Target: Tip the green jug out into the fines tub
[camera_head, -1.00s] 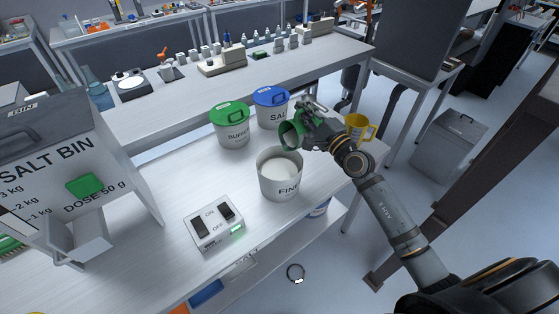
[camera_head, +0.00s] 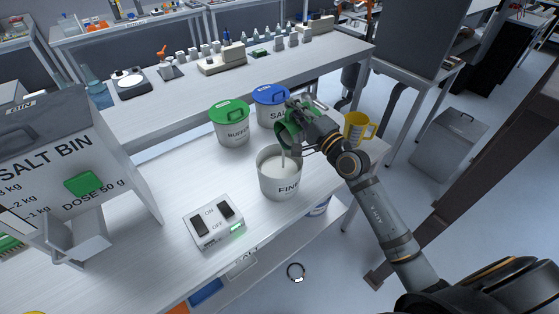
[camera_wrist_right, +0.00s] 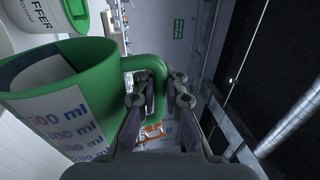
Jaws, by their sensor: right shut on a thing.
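The green jug (camera_head: 291,139) is tilted over the fines tub, mouth toward it. A thin pale stream (camera_head: 283,158) runs from the jug down into the fines tub (camera_head: 280,184), a white open tub with white contents. My right gripper (camera_head: 304,119) is shut on the jug's handle. In the right wrist view the green jug (camera_wrist_right: 95,85) lies at the left with its volume marks facing me, and the fingers (camera_wrist_right: 160,95) close around its handle. My left gripper is not in view.
A green-lidded buffer tub (camera_head: 231,127) and a blue-lidded salt tub (camera_head: 271,108) stand behind the fines tub. A yellow jug (camera_head: 357,130) stands to the right. A switch box (camera_head: 214,224) and the salt bin (camera_head: 85,165) are at the left.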

